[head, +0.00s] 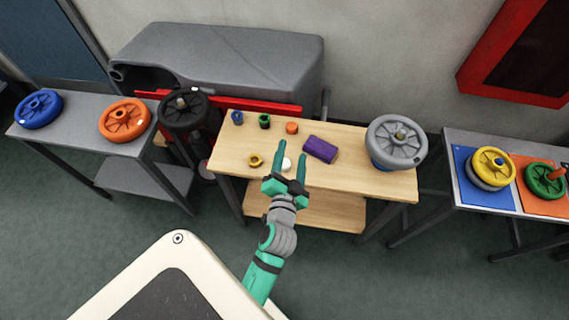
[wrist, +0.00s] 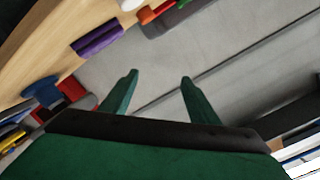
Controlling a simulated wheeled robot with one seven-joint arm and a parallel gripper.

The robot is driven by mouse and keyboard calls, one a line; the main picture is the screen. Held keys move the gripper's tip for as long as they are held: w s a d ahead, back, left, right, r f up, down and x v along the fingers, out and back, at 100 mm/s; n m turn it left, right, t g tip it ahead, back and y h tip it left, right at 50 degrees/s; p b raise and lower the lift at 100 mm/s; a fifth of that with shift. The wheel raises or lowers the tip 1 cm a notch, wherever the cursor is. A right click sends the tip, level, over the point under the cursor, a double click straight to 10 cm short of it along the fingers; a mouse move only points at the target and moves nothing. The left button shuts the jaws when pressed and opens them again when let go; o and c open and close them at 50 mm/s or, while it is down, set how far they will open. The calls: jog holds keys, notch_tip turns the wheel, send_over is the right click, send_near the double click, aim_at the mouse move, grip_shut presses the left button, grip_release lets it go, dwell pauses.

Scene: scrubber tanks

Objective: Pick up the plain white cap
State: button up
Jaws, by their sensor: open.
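The plain white cap (head: 287,164) is a small round white piece near the front edge of the wooden table, in the head view. My gripper (head: 292,150) is open and empty. Its fingers overlap the front of the table in the head view, with the cap showing between them; the height gap is hard to judge. In the wrist view the open fingers (wrist: 159,76) have nothing between them but grey background. A white piece (wrist: 131,4) is cut off at the top of that view; I cannot tell whether it is the cap.
Blue, green and orange (head: 292,128) pieces stand behind. A large grey wheel (head: 396,141) occupies the right end.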

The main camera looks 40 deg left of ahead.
jog(key=a+r+n+g+y, duration=0.3)
jog(key=a, duration=0.4)
jog(key=a+r+n+g+y, duration=0.2)
jog(key=a+r+n, duration=0.15)
jog(key=a, duration=0.35)
jog(key=s+a+r+n+g, duration=0.2)
jog(key=a+n+g, duration=0.1)
jog(key=a+g, duration=0.25)
jog(key=n+g+h, duration=0.3)
jog(key=n+h, duration=0.5)
jog(key=h, duration=0.7)
send_over(285, 163)
notch_tip(285, 163, down, 9)
jog(key=shift+m, duration=0.25)
notch_tip(285, 163, down, 10)
jog(key=shift+a+f, duration=0.1)
jog(key=c, duration=1.1)
